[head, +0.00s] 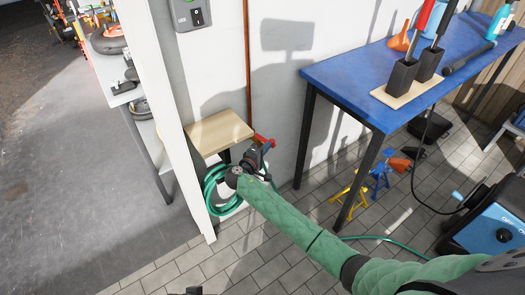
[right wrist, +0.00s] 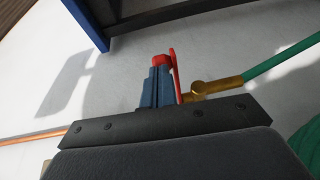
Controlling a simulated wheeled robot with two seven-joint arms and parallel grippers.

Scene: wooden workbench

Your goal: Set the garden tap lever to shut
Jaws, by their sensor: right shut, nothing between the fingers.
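The garden tap's red lever (head: 264,139) shows at the wall, just beyond my right gripper (head: 256,155). In the right wrist view the red lever (right wrist: 175,76) is a thin bar running up and down the picture, and the brass tap body (right wrist: 216,86) is right of it. My right gripper's blue-grey fingers (right wrist: 156,88) are shut and empty, close along the lever's left side. I cannot tell whether they touch it. The fingers and wrist hide part of the tap. A small dark part at the bottom edge may be my left gripper (head: 189,291).
A green hose (head: 212,190) hangs coiled below the tap; it also leaves the brass fitting in the wrist view (right wrist: 285,55). A small wooden shelf (head: 220,131) and white post (head: 175,100) stand left. A blue-topped bench (head: 350,78) stands right. The paved floor between is mostly clear.

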